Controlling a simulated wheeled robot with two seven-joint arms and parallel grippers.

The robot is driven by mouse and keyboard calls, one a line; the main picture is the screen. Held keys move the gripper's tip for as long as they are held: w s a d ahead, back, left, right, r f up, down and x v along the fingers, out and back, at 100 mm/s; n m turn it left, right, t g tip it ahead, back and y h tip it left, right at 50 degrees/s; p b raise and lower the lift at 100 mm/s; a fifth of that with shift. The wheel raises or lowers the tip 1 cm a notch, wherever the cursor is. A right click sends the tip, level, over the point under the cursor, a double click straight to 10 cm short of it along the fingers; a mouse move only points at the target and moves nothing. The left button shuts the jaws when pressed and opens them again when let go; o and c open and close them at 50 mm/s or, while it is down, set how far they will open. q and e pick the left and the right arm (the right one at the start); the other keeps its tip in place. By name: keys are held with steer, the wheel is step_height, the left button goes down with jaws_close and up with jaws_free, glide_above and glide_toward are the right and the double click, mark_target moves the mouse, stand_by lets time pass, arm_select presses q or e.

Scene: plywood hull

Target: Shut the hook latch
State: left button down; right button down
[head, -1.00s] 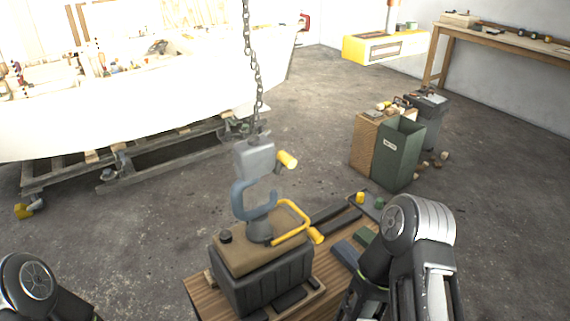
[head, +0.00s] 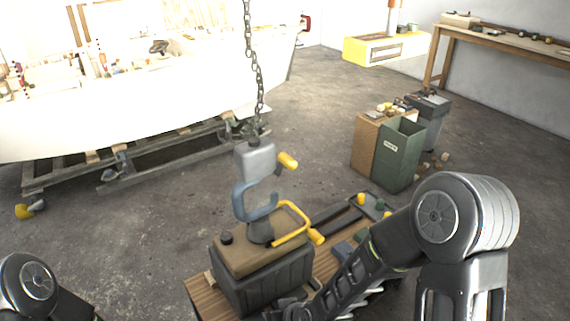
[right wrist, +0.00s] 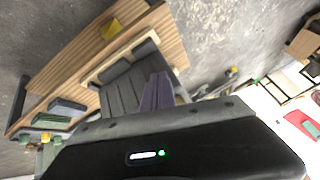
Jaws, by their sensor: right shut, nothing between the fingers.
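A blue-grey hook (head: 240,202) hangs under a grey block (head: 256,160) on a chain. Its throat faces right, and a gap shows between its tip and the block. A yellow knob (head: 287,160) on a short dark arm sticks out at the block's right; it may belong to the latch. Below the hook, a dark post and a yellow bar (head: 292,236) stand on a dark ribbed case with a tan top (head: 245,255). My right gripper (head: 294,309) is low in front of the case, well below the hook; its shut fingers (right wrist: 158,92) show against the case (right wrist: 122,88). My left gripper is out of view.
The case stands on a wooden table (head: 200,295); dark bars and small coloured pieces lie at its right. A green bin (head: 398,158) stands behind to the right. A white hull (head: 150,90) on a cradle is at the back left. Open floor lies between.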

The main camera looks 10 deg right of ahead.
mark_target(291, 164)
steer(key=w+d+r+n+t, duration=0.2)
steer(key=w+r+n+t, duration=0.1)
steer(key=r, duration=0.8)
steer(key=w+d+r+n+t, duration=0.2)
steer(key=w+r+n+t, duration=0.1)
steer(key=r, duration=0.8)
steer(key=w+d+r+n+t+h, duration=0.1)
steer(key=w+d+r+n+t, duration=0.1)
steer(key=w+r+n+t, duration=0.2)
step_height(291, 164, up, 8)
steer(key=w+n, duration=0.1)
steer(key=n, duration=0.2)
steer(key=shift+d+f, duration=0.2)
steer(key=shift+d, duration=0.1)
steer(key=w+d+f, duration=0.1)
steer(key=w+f, duration=0.2)
steer(key=w, duration=0.8)
steer(key=shift+d+f+p, duration=0.2)
steer(key=shift+f+p, duration=0.05)
steer(key=shift+p, duration=0.15)
